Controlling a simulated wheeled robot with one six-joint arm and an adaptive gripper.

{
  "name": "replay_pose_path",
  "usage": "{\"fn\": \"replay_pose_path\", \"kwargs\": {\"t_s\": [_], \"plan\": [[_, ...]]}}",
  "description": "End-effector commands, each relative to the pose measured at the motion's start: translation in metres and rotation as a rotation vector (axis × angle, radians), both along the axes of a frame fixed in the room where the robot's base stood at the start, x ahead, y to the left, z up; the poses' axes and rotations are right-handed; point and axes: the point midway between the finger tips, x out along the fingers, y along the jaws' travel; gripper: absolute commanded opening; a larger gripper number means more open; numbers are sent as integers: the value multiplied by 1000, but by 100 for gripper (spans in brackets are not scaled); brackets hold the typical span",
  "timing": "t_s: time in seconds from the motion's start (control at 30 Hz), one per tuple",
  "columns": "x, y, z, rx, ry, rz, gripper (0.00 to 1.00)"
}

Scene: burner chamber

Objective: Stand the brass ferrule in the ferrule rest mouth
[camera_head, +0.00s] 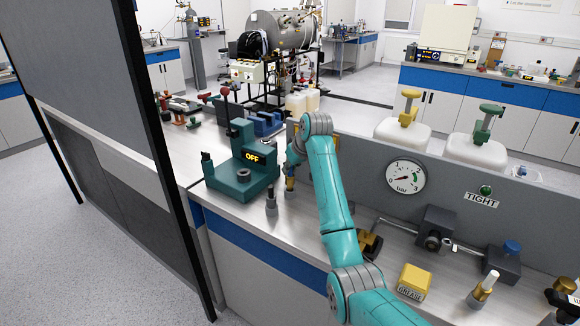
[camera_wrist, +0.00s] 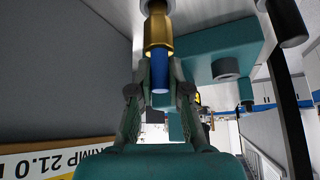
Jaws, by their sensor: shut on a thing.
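My gripper (camera_head: 290,170) points down beside the teal press-like unit on the bench. In the wrist view its two fingers (camera_wrist: 160,90) are closed on a blue stem (camera_wrist: 160,72). The brass ferrule (camera_wrist: 157,32) sits at the far end of this stem, beyond the fingertips. In the head view the brass ferrule (camera_head: 290,184) shows just below the gripper, upright or nearly so. A small grey post (camera_head: 290,194) is right under it, and its top is hidden. I cannot tell whether the ferrule is in it or only above it.
The teal unit (camera_head: 228,186) with an OFF display stands close at left. Another grey post (camera_head: 271,202) stands just left of the gripper. A grey panel with a gauge (camera_head: 405,176) runs behind my arm. A yellow grease box (camera_head: 413,282) lies at right.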

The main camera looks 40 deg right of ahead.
Motion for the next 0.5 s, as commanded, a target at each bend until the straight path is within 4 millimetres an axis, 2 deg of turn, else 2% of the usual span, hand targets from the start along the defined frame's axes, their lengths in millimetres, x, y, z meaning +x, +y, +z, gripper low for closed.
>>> {"fn": "replay_pose_path", "kwargs": {"t_s": [0.5], "plan": [[0, 0, -14, 0, 1, 0, 0]]}}
